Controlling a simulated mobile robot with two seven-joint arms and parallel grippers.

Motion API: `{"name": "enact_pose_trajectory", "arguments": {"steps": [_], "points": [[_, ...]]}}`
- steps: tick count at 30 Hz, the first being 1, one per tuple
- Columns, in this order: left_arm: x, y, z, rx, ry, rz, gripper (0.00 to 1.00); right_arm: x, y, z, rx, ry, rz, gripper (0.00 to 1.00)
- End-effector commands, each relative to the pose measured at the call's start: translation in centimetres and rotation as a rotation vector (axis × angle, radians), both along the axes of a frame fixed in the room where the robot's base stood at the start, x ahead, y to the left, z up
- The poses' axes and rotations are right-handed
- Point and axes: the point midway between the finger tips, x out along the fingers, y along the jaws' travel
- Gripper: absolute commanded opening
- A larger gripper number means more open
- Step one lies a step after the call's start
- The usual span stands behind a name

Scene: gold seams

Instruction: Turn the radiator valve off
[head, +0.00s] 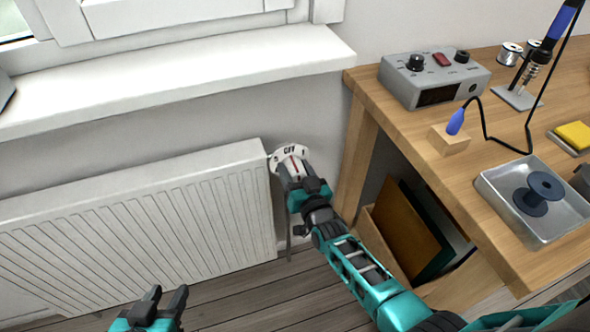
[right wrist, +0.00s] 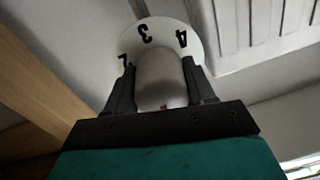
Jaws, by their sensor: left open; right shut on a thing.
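My left gripper (head: 160,302) is open and empty, low in front of the radiator.
A window sill (head: 180,70) runs above the radiator. A wooden workbench (head: 500,130) at right holds a soldering station (head: 435,78), a metal tray (head: 540,225) with a dark spool, and a soldering iron. A wooden bin (head: 385,235) with boards stands under it.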

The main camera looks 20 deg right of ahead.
Motion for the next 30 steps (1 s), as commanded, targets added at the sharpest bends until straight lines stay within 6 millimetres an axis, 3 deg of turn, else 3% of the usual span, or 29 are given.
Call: {"name": "enact_pose_trajectory", "arguments": {"steps": [6, 7, 14, 23, 30], "points": [[0.0, 0.1, 0.0, 0.004, 0.0, -0.003, 0.43, 0.0, -0.1, 0.1, -0.004, -0.002, 0.001, 0.23], [0.0, 0.1, 0.0, 0.004, 0.0, -0.003, 0.43, 0.0, -0.1, 0.1, -0.004, -0.002, 0.001, 0.56], [0.0, 0.1, 0.0, 0.004, 0.0, -0.003, 0.43, 0.0, 0.0, 0.1, -0.002, -0.001, 0.0, 0.78], [0.0, 0.1, 0.0, 0.003, 0.001, -0.002, 0.43, -0.2, 0.0, 0.1, 0.0, 0.0, 0.0, 0.79], [0.0, -0.1, 1.3, -0.003, 0.002, 0.002, 0.43, -3.5, -0.3, 0.2, 0.0, 0.003, 0.0, 0.79]]}}
